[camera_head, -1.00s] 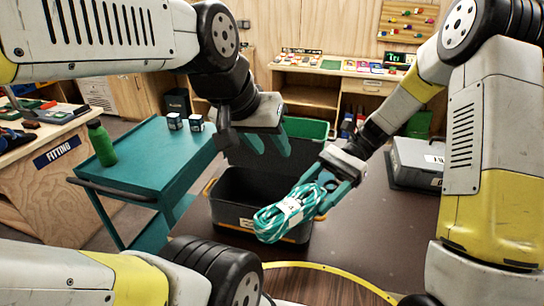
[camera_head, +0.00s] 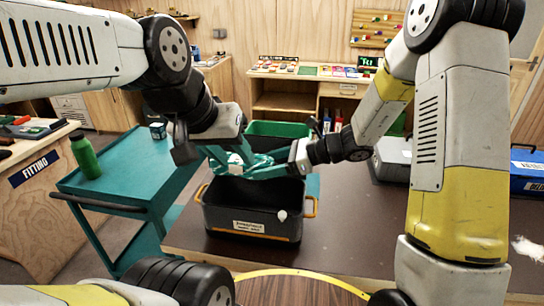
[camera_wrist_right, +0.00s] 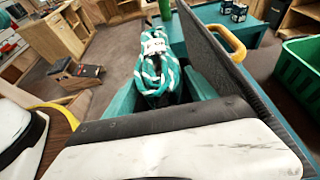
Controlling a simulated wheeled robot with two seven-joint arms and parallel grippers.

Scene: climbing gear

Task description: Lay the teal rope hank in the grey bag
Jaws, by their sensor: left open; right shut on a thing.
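The teal rope hank (camera_wrist_right: 155,72), teal and white with a white band, is between the teal fingers of my right gripper (camera_wrist_right: 158,92). In the head view the hank (camera_head: 236,161) is mostly hidden by the fingers, above the back left of the grey bag. The grey bag (camera_head: 225,216) is a dark, open, box-shaped container with orange handles and a white label. My right gripper (camera_head: 262,169) is shut on the hank and reaches in from the right. My left gripper (camera_head: 226,156) is open beside the hank; whether it touches the rope is unclear.
A green crate (camera_head: 283,129) stands behind the bag. A teal trolley (camera_head: 110,185) with a green bottle (camera_head: 85,157) is at the left. A grey case (camera_head: 391,160) and a blue case (camera_head: 527,172) lie at the right. The brown table (camera_head: 350,225) right of the bag is clear.

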